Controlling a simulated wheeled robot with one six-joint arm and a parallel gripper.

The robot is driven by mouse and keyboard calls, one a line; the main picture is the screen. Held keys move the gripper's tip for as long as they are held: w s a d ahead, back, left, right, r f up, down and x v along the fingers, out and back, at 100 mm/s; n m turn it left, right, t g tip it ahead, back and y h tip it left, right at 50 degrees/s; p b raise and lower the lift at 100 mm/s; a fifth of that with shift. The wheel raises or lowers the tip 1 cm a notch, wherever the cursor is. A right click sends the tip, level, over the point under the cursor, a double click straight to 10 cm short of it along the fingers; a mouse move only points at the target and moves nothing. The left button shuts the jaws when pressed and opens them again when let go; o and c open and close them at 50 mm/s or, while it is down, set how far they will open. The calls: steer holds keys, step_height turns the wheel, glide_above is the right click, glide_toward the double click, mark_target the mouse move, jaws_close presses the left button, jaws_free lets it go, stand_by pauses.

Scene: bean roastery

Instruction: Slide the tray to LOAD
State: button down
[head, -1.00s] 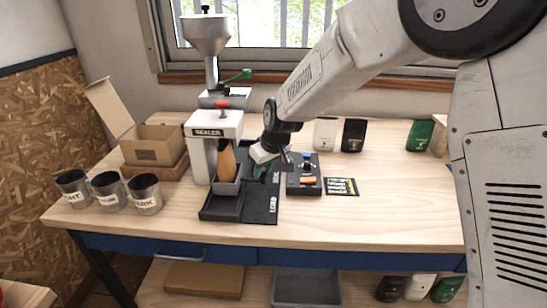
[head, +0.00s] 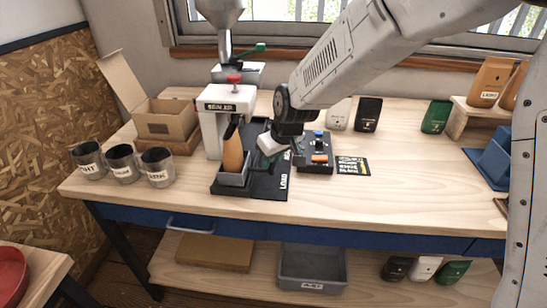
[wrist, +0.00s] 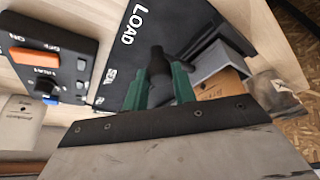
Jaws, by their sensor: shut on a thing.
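The grey tray (head: 236,184) stands on the black base plate (head: 268,188) with an upright orange bag (head: 233,153) in it. The tray is near the plate's front end, level with the white LOAD mark (head: 284,181). My gripper (head: 264,161) is at the tray's right side. In the wrist view my gripper's green fingers (wrist: 159,84) are shut on the tray's black handle (wrist: 158,62). My wrist hides part of the plate's far end.
The white sealer (head: 213,128) stands behind the tray. Three labelled cups (head: 122,163) stand left. The table's front right is clear.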

steer(key=c, duration=1.1)
jaws_free()
steer(key=shift+s+a, duration=0.1)
steer(key=shift+s, duration=0.2)
steer(key=shift+c, duration=0.2)
steer(key=shift+r, duration=0.25)
steer(key=v, duration=0.7)
steer(key=shift+r, duration=0.15)
